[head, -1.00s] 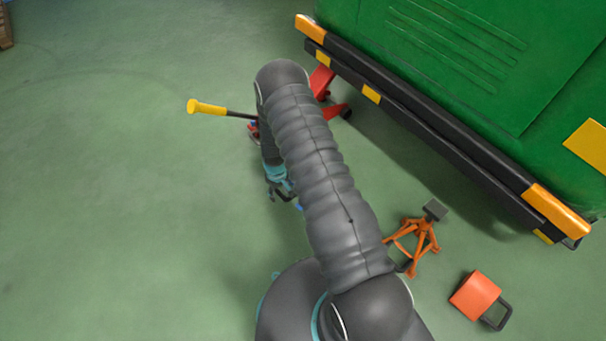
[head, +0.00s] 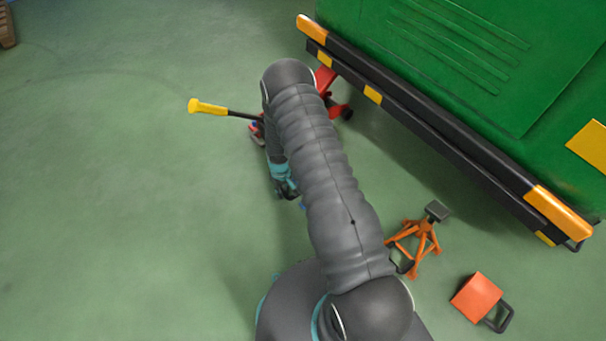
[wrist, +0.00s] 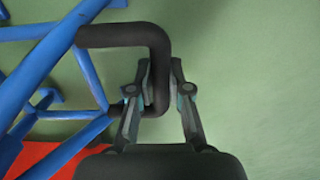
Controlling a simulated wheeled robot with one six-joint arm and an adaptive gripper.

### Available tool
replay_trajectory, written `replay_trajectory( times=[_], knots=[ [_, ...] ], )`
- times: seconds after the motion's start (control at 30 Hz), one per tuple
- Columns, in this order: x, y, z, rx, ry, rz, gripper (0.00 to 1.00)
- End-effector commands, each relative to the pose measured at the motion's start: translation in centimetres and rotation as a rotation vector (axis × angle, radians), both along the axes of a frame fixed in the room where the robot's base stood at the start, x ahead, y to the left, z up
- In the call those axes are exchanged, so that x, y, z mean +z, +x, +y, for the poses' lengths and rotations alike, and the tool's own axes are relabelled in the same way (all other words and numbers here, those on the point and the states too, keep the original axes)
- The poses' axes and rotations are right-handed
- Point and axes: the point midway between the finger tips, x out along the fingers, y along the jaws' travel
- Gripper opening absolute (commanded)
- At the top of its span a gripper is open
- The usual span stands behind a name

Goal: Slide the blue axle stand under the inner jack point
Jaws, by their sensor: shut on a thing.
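The blue axle stand (wrist: 55,62) shows at the left of the wrist view as blue tubes with a dark bent handle (wrist: 122,34). My gripper (wrist: 160,88) is shut on the upright part of that handle. In the head view my gripper (head: 286,189) is partly behind my arm, and only a speck of blue (head: 303,206) shows beside it. The green rickshaw body (head: 450,60) has a dark sill (head: 440,130) with yellow marks, one of them (head: 372,94) near the middle. I cannot tell which mark is the inner jack point. The stand is apart from the sill.
A red floor jack (head: 324,80) with a yellow-ended handle (head: 207,107) stands behind my arm near the sill's far end. An orange axle stand (head: 418,238) and an orange block with a dark handle (head: 476,297) are at the lower right.

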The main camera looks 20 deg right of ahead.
Motion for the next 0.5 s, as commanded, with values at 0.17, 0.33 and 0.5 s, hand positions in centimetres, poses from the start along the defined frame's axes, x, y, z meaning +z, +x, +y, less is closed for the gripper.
replay_trajectory(
  times=[0.17, 0.33, 0.5],
  knots=[
    [0.0, 0.4, -1.4, -0.005, -0.001, -0.003, 0.0],
    [0.0, 0.8, -2.1, -0.001, -0.001, -0.004, 0.0],
    [0.1, 1.2, -2.9, 0.002, -0.001, -0.007, 0.0]
  ],
)
